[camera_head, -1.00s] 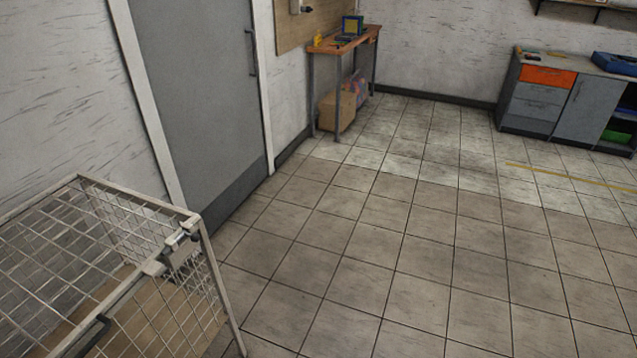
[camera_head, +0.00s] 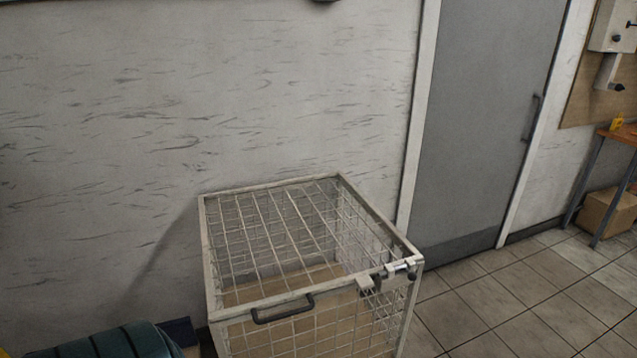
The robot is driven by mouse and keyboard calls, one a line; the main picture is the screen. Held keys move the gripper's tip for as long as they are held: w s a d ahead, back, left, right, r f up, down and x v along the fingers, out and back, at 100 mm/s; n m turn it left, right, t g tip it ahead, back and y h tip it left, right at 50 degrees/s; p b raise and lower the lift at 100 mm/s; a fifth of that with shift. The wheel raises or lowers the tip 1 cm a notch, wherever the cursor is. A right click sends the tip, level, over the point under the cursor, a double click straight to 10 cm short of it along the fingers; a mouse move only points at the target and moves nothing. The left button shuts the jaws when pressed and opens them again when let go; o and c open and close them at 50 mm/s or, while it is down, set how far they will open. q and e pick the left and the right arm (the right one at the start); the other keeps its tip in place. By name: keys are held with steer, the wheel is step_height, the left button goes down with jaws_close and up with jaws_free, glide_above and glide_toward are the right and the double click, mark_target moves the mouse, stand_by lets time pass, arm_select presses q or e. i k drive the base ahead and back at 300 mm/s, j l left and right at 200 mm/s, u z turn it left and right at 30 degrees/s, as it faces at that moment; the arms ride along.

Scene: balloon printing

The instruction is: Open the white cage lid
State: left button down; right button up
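The white wire cage (camera_head: 212,285) stands on the floor against the wall, in the lower middle of the head view. Its mesh lid (camera_head: 285,235) lies shut across the top. A dark handle (camera_head: 283,309) sits on the lid's front edge. A metal latch (camera_head: 392,273) is at the front right corner; whether it is fastened is hard to tell. Through the mesh I see a tan cage floor and no object on it. Neither of my grippers is in view.
A grey door (camera_head: 490,120) is right of the cage. A wooden table (camera_head: 618,134) with a cardboard box (camera_head: 606,212) under it stands at the right edge. A dark green ribbed object (camera_head: 110,343) is at the lower left. The tiled floor (camera_head: 500,305) right of the cage is clear.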

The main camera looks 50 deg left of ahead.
mark_target(362, 280)
steer(key=u, duration=1.55)
